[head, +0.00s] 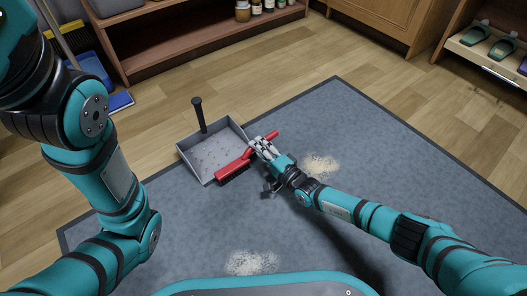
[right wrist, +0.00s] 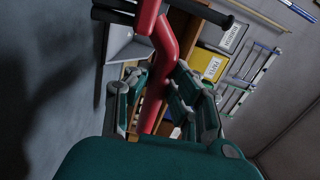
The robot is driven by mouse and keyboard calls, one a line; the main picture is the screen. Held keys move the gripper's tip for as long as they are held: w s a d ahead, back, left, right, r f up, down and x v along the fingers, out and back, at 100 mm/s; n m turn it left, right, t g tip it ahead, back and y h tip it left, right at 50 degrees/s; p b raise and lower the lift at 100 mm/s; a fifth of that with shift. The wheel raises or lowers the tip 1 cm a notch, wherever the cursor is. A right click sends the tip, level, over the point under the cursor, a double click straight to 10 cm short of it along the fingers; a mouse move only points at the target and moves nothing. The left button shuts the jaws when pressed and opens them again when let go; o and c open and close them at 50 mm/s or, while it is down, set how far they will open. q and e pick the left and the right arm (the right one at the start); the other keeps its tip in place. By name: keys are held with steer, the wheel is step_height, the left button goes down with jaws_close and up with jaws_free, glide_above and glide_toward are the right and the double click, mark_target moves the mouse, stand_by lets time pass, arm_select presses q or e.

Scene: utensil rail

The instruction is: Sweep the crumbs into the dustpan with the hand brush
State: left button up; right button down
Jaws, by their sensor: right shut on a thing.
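The red hand brush (head: 232,169) has its dark bristles at the open front edge of the grey dustpan (head: 208,152). My right gripper (head: 264,148) is shut on the brush's handle, which also shows between the fingers in the right wrist view (right wrist: 160,75). The dustpan sits on the mat, its black handle standing up at the back, and small dark specks show on its floor. One pile of pale crumbs (head: 321,165) lies right of my right gripper. Another crumb pile (head: 252,262) lies nearer to me. My left gripper is out of view.
The grey-blue mat (head: 400,160) has a dark border and lies on a wooden floor. A wooden shelf (head: 180,52) with jars stands behind. Blue and yellow cleaning things (head: 90,70) stand at the far left. A rack with slippers (head: 475,35) is at the far right.

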steer(key=shift+x, duration=2.5)
steer(key=shift+d+r, duration=0.15)
steer(key=shift+r, duration=0.1)
steer(key=r+p, duration=0.1)
steer(key=p, duration=0.1)
steer(key=s+r+p, duration=0.1)
steer(key=r+p, duration=0.1)
steer(key=d+r+p, duration=0.1)
steer(key=r+p, duration=0.1)
steer(key=shift+s+d, duration=0.1)
steer(key=shift+s, duration=0.2)
